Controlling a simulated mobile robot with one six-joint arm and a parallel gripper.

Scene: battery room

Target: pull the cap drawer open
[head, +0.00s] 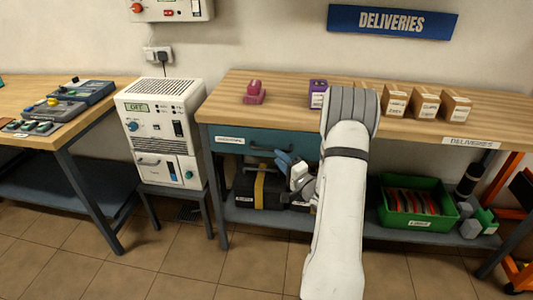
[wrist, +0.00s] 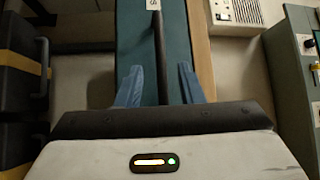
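The cap drawer (head: 290,140) is a teal front under the wooden bench top, with a white label at its left; it looks shut. Its dark bar handle (head: 262,150) shows left of my gripper (head: 284,160) in the head view. In the wrist view the teal drawer front (wrist: 125,45) runs upright and the handle (wrist: 158,45) lies between the two blue fingers of my gripper (wrist: 160,72). The fingers are apart, with a gap on each side of the handle. I cannot tell whether the fingertips reach past the bar.
A white power unit (head: 165,110) stands on a stool left of the drawer. Black cases with a yellow strap (head: 259,188) sit on the shelf below. A green crate (head: 418,222) is at the shelf's right. Several small boxes (head: 425,104) stand on the bench.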

